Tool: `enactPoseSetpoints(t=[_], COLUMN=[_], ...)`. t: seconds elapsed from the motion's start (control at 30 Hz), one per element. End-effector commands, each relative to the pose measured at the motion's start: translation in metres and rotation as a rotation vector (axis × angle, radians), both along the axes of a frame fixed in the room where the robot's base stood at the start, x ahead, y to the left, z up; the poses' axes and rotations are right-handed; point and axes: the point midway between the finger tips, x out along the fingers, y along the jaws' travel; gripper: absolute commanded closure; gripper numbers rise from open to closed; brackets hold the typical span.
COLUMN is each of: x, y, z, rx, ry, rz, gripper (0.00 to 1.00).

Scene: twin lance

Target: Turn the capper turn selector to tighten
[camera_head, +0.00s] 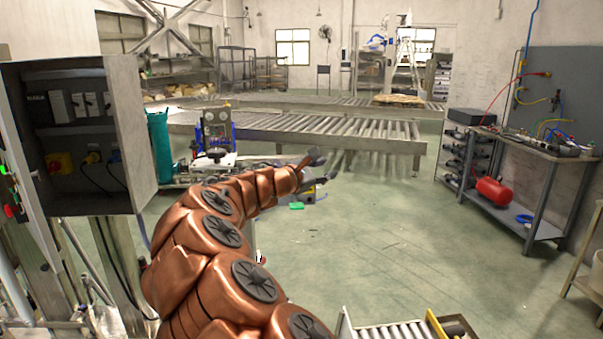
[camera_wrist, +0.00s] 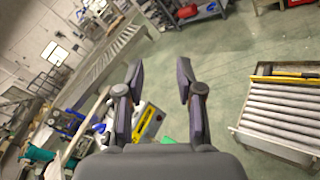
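My gripper (camera_head: 318,160) is stretched out over the floor in the head view, at the end of my copper-coloured arm. In the wrist view my gripper (camera_wrist: 161,75) has its two dark fingers spread apart, with nothing between them. A small grey and yellow box (camera_wrist: 150,121) shows behind and below the fingers in the wrist view, partly hidden by the left finger. I cannot make out a selector or its setting on it. A bench-like machine with an upright gauge panel (camera_head: 216,128) stands left of my gripper in the head view. No turn selector can be clearly told on it.
An open electrical cabinet (camera_head: 128,120) stands at the left. Roller conveyors (camera_head: 330,128) run across the back. A workbench (camera_head: 540,148) with a red tank (camera_head: 494,192) is at the right. A small roller table (camera_head: 385,331) is at the front. The middle floor is clear.

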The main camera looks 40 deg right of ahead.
Motion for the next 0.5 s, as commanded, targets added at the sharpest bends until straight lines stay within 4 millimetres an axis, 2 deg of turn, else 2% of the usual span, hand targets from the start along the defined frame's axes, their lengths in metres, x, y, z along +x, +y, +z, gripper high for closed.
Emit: enactPoseSetpoints(t=[0.03, 0.2, 0.33, 0.5], x=[0.025, 0.094, 0.129, 0.149], y=[-0.010, -0.023, -0.023, -0.022], z=[-0.007, -0.039, -0.067, -0.086], rx=[-0.040, -0.145, -0.189, -0.216], ry=[0.094, 0.371, 0.512, 0.595], rz=[0.048, 0.204, 0.296, 0.351], gripper=[0.64, 0.64, 0.64, 0.64])
